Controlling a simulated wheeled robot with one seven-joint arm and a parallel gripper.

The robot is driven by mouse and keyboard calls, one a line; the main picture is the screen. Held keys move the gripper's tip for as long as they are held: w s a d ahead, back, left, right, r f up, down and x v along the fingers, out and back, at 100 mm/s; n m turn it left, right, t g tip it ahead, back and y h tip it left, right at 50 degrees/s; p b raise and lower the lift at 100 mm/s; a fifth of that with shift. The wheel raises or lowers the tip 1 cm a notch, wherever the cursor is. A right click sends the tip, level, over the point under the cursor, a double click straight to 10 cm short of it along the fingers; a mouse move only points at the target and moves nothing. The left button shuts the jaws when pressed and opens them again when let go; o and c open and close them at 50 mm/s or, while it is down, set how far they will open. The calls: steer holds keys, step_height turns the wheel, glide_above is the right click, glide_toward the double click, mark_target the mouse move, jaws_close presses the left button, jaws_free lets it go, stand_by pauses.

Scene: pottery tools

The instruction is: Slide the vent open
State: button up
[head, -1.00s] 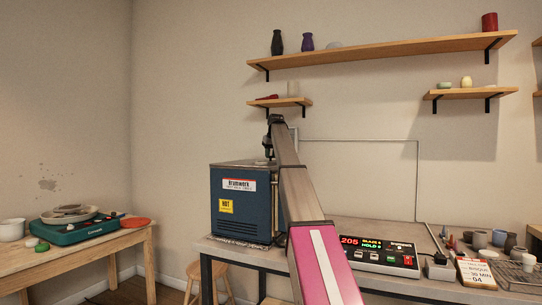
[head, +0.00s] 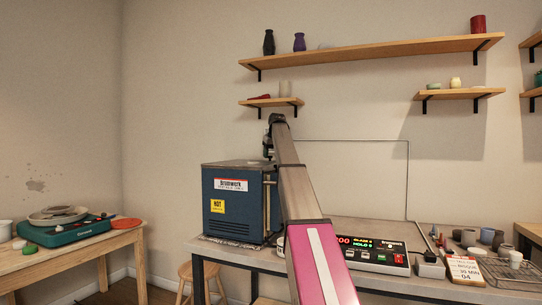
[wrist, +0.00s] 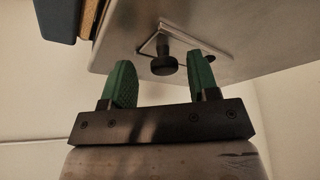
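The blue kiln (head: 237,200) stands on the bench, with a yellow HOT label on its front. In the wrist view, a black knob (wrist: 164,64) stands out from a small plate (wrist: 150,46) on the kiln's pale metal lid (wrist: 225,52); this looks like the vent. My gripper (wrist: 162,76) is open, with its two green fingers apart and nothing held. The knob appears between and just beyond the fingertips, with no clear contact. In the head view my gripper (head: 268,148) is above the kiln's top, partly hidden by my arm. The vent opening is not visible.
A controller (head: 368,256) with a lit display stands right of the kiln. A small shelf (head: 271,102) hangs on the wall above my gripper. Small pots (head: 487,236) and a wire rack (head: 515,272) are at the bench's right. A wooden table (head: 75,255) stands at left.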

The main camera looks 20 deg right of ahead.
steer(key=shift+r, duration=0.15)
steer(key=v, duration=1)
steer(key=shift+s+r, duration=0.2)
steer(key=shift+d, duration=0.1)
